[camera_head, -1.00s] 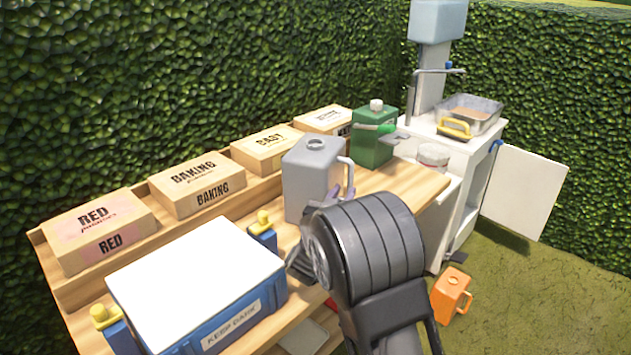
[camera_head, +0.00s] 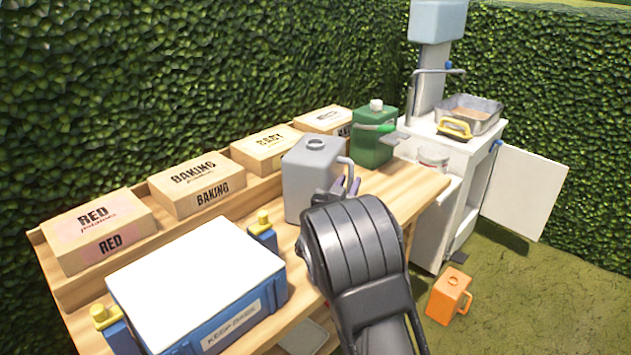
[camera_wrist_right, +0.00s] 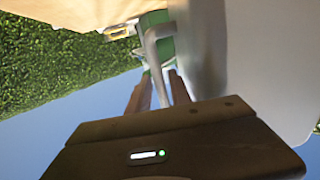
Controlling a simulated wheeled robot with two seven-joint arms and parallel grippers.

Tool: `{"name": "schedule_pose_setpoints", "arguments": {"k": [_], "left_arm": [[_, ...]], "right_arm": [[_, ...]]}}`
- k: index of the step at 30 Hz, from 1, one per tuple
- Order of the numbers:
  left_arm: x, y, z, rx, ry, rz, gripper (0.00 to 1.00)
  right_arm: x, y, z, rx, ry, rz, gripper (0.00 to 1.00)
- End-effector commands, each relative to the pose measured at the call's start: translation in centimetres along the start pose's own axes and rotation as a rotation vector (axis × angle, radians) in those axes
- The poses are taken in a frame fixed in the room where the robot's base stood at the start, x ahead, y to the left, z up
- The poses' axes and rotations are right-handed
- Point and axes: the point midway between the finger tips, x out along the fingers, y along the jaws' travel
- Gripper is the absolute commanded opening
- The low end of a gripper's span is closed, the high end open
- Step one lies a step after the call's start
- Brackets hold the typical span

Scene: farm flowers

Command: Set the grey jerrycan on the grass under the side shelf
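The grey jerrycan (camera_head: 310,180) stands upright on the wooden bench (camera_head: 415,190), its handle facing right. My right gripper (camera_head: 346,186) is at that handle. In the right wrist view its two fingers (camera_wrist_right: 158,95) stand apart with the pale handle (camera_wrist_right: 152,50) between them, and gaps show beside it. The can's body (camera_wrist_right: 250,60) fills the right of that view. The side shelf (camera_head: 452,178) appears to be the low ledge beside the white sink cabinet, partly hidden by the bench; little of the grass under it shows. My left gripper is out of view.
A green jerrycan (camera_head: 372,140) stands behind the grey one. An orange jerrycan (camera_head: 449,296) stands on the grass (camera_head: 540,300) right of the bench. A blue crate with a white lid (camera_head: 195,280) and several cardboard boxes (camera_head: 98,228) occupy the bench's left. The cabinet door (camera_head: 525,190) hangs open.

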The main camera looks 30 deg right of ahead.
Motion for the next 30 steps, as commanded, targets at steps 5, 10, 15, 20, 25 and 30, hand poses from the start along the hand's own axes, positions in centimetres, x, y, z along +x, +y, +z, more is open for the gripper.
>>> {"name": "schedule_pose_setpoints", "arguments": {"k": [5, 10, 15, 20, 25, 30], "left_arm": [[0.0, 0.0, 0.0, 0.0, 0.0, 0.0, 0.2], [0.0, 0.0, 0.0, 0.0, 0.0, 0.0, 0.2], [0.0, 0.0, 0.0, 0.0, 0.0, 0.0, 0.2], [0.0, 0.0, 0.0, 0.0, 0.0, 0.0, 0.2], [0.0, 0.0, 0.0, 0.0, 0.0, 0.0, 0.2], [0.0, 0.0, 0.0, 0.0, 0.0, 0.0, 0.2]], "right_arm": [[-0.01, 0.01, 0.0, 0.0, 0.0, 0.0, 0.17], [-0.01, 0.0, 0.0, 0.0, 0.0, 0.0, 0.03], [-0.01, 0.0, 0.0, 0.0, 0.0, 0.0, 0.0], [-0.02, -0.01, 0.01, 0.001, 0.0, 0.0, 0.0], [-0.02, -0.01, 0.01, 0.001, 0.0, 0.0, 0.0], [-0.02, -0.01, 0.01, 0.001, 0.0, 0.0, 0.0]]}}
